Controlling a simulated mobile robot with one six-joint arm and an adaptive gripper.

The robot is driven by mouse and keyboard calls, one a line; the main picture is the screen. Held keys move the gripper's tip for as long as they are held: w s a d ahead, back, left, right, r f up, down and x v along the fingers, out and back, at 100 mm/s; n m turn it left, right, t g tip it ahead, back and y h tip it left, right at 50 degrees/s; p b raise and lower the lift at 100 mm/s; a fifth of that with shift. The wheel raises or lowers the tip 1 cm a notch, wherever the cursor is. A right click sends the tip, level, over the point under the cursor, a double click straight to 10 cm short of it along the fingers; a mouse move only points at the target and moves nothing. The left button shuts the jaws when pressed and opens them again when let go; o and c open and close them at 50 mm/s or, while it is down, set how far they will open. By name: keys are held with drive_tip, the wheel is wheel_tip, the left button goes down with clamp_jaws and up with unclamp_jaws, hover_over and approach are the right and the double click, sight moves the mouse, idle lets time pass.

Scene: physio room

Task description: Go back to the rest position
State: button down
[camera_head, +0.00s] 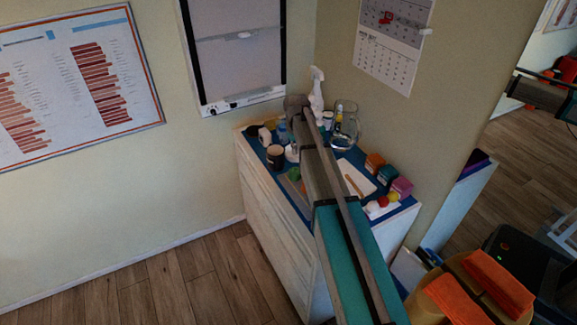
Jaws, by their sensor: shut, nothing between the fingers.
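My arm reaches from the bottom edge up over the white cabinet with a blue top (270,222). Its far joint is above the back of the cabinet top, near the wall corner. My gripper is not visible; the far end of the arm is hidden behind its own links. The arm covers the middle of the cabinet top. A white spray bottle (317,98) stands right beside the far joint; I cannot tell whether they touch.
Left of the arm are a dark mug (275,157) and small bottles. Right of it are a glass jug (345,135), a paper pad (355,178) and coloured blocks (385,176). Orange towels (485,288) lie at lower right. The wooden floor (150,290) at left is clear.

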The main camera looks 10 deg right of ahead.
drive_tip(key=s+a+m, duration=0.1)
drive_tip(key=s+m, duration=0.2)
drive_tip(key=s, duration=2.5)
drive_tip(key=shift+s+m, duration=0.3)
drive_tip(key=shift+s, duration=0.1)
drive_tip(key=shift+a, duration=0.1)
